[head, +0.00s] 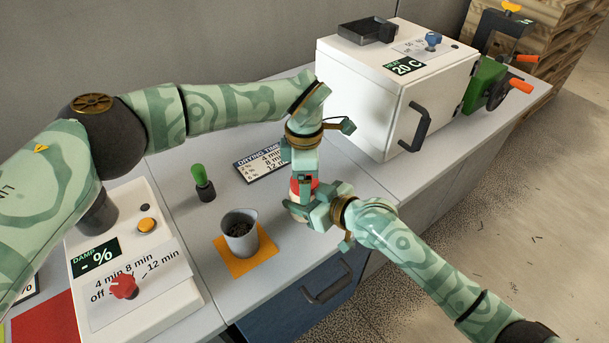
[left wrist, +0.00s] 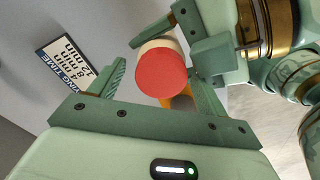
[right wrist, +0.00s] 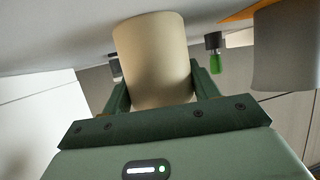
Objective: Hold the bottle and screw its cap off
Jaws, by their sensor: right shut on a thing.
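The bottle's cream body (right wrist: 152,60) stands between the right gripper's fingers in the right wrist view. Its red cap (left wrist: 161,73) faces the left wrist camera, and a little of the cap (head: 306,183) shows in the head view. My right gripper (head: 312,208) is shut on the bottle's body from the side and hides most of it in the head view. My left gripper (left wrist: 162,85) points down over the cap, its fingers open on either side of it. A gap shows between the left-hand finger and the cap.
A grey cup (head: 239,236) of dark bits stands on an orange mat (head: 240,266). A green-handled tool (head: 202,183) and a drying-time sign (head: 262,163) are on the bench. A white oven (head: 375,90) stands behind, and a damp meter (head: 130,262) is at left.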

